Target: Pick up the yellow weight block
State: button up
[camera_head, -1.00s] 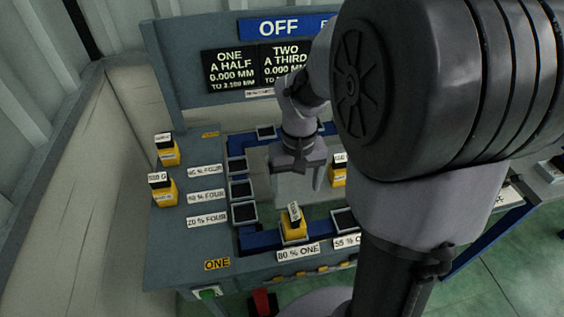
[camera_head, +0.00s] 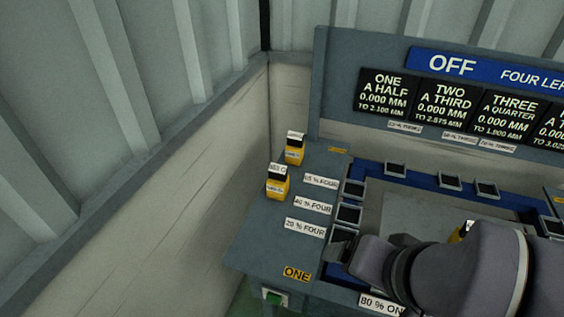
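Two yellow weight blocks with dark tops and white labels stand upright on the left side of the grey bench. One yellow weight block (camera_head: 277,188) is nearer, and the other yellow weight block (camera_head: 294,155) is just behind it. A bit of another yellow block (camera_head: 456,235) shows behind my arm at the right. My gripper (camera_head: 342,243) is at the lower middle, right of and nearer than the left blocks, apart from them. It is seen from the side, and its finger gap is not clear.
Several small dark trays (camera_head: 349,213) line the bench (camera_head: 262,240) beside my gripper. An upright panel (camera_head: 452,107) reading OFF stands behind. A wall (camera_head: 165,210) runs close along the bench's left side. My arm hides the lower right.

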aim_at(277, 183)
jog(key=k+z, duration=0.1)
jog(key=z, duration=0.3)
jog(key=k+z, duration=0.15)
jog(key=z, duration=0.2)
jog(key=k+z, duration=0.1)
jog(key=z, duration=0.3)
jog(key=k+l+z, duration=0.1)
jog(key=z, duration=0.3)
jog(key=u, duration=1.95)
jog(key=i+j+z, duration=0.35)
jog(key=i+j, duration=0.3)
jog(key=i, duration=0.1)
